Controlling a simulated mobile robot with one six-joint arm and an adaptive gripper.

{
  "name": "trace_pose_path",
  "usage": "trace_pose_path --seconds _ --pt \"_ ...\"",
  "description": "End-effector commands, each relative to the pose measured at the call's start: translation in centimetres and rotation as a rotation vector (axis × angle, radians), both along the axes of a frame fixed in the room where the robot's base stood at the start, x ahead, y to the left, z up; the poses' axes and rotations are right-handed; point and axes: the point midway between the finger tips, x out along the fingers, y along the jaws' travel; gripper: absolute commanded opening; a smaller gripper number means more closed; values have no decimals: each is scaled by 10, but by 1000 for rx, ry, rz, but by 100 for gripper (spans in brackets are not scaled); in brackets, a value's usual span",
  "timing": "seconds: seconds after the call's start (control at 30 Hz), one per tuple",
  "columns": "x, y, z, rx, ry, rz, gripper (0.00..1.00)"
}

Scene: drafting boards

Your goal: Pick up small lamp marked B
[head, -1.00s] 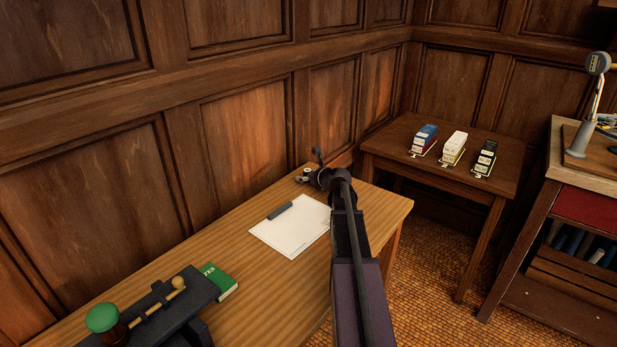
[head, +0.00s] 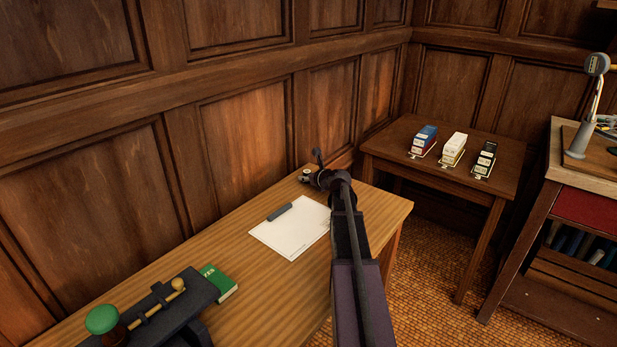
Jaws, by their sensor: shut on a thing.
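My arm reaches across the wooden desk (head: 150,268) to its far end by the wall. My gripper (head: 306,178) is there, small and partly hidden by my wrist. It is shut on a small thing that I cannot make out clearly. A thin dark upright piece (head: 317,157) shows just above it; I cannot tell whether this is part of a lamp or of my arm. No letter B is readable. A grey lamp (head: 597,64) with a round head and a small label stands on the right-hand cabinet; the label is too small to read.
A white sheet (head: 292,232) with a grey bar (head: 279,211) lies on the desk. A green book (head: 218,281) is at front left. A side table (head: 400,142) holds several small boxes (head: 453,148). Panelled walls close off the back.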

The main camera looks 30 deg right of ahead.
Motion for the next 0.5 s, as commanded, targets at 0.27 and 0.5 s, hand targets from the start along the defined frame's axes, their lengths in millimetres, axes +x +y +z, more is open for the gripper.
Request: trace_pose_path --seconds 0.27,0.5 --pt "0 0 7 0 0 1 0" --pt "0 1 23 0 0 1 0"
